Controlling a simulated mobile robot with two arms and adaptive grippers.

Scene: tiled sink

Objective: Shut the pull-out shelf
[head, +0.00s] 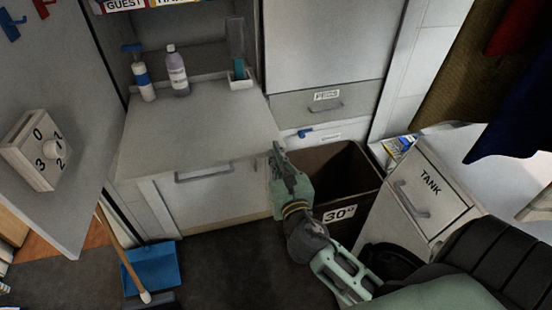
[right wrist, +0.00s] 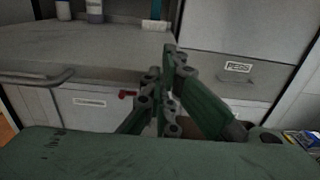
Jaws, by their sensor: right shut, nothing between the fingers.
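The pull-out shelf (head: 205,120) is a flat grey board that juts out of the cabinet in the head view, with a bar handle (head: 204,175) along its front. In the right wrist view the shelf (right wrist: 100,45) fills the upper left, and its handle (right wrist: 38,77) shows at the left. My right gripper (head: 278,148) is shut and empty at the shelf's front right corner. In the right wrist view the gripper (right wrist: 170,52) overlaps the shelf's right edge; I cannot tell if it touches. My left gripper is not in view.
Two bottles (head: 176,72) (head: 143,82) and a small tray (head: 240,79) stand at the shelf's back. A brown bin (head: 340,215) is beside my right gripper. A drawer marked PEGS (head: 330,103) is behind it.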

